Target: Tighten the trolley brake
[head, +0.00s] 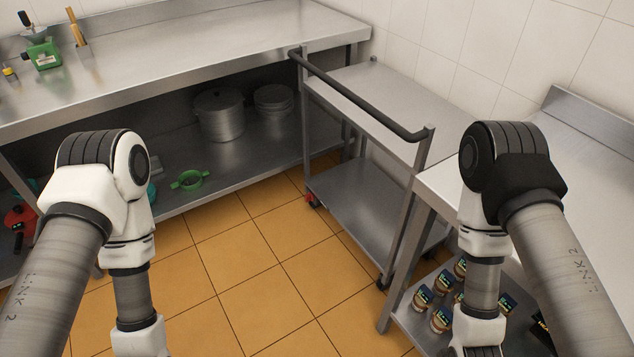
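The steel trolley (352,190) stands in the corner between the long bench and the right-hand table. Its black push handle (362,98) runs along the near side of its top. A small red part (312,200) shows at the caster under its left leg; it is too small to tell how it is set. Another caster (383,283) shows under the nearer leg, with no red visible on it. Both my arms come in from the bottom, well short of the trolley. Both grippers are outside the picture.
A long steel bench (190,50) with pots (220,115) on its lower shelf is on the left. A steel table (590,180) with several jars (440,318) on its lower shelf is close to the trolley's right. The tiled floor (240,270) before the trolley is clear.

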